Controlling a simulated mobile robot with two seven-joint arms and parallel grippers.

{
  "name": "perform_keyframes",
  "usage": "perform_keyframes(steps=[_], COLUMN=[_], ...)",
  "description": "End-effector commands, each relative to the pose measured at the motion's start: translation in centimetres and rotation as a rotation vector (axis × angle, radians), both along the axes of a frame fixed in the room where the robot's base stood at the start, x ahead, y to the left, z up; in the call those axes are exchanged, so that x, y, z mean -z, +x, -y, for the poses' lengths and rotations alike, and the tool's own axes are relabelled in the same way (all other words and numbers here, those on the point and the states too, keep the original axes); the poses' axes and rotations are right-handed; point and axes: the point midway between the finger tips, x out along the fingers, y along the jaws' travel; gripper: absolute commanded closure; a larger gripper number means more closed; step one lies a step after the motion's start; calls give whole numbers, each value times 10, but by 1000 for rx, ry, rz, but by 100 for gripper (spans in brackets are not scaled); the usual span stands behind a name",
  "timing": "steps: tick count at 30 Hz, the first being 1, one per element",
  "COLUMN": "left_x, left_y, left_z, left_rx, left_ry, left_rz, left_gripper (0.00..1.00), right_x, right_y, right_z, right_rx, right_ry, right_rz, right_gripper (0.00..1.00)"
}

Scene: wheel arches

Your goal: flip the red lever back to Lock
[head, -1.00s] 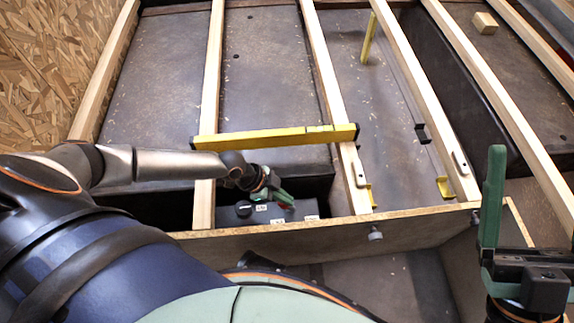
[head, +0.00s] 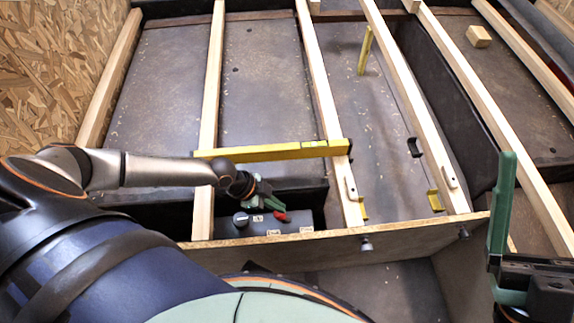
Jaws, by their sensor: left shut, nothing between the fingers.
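The red lever (head: 281,217) sits on top of a dark control box (head: 290,227) in the recess below the yellow level. The box also carries a round dark knob (head: 240,219) and small white labels, too small to read. My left gripper (head: 270,203) reaches in from the left. It is shut and empty, just above and left of the lever; whether it touches the lever I cannot tell. My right gripper (head: 506,235) is at the right edge, far from the box. One green finger stands upright; its jaw opening is unclear.
A yellow spirit level (head: 275,152) lies across the wooden slats just beyond the box. A wooden board (head: 400,232) runs along the near side. A yellow upright piece (head: 365,50) and a wood block (head: 478,37) are farther back.

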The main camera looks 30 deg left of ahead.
Motion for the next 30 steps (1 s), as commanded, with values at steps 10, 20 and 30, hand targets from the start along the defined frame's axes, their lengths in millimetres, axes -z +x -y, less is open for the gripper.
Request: perform_keyframes(steps=[10,20,30], left_x=[-28,-31,-31], left_y=[-23,-25,-25], left_z=[-38,-42,-42], left_rx=[1,1,1], left_ry=[-6,-8,-8], left_rz=[4,7,7], left_gripper=[100,100,100], right_x=[-6,-6,-6], right_y=[-1,-1,-1], right_z=[0,0,0], right_rx=[6,7,7], right_ry=[-3,-3,-2], right_rz=[1,-1,-3], right_gripper=[11,11,11])
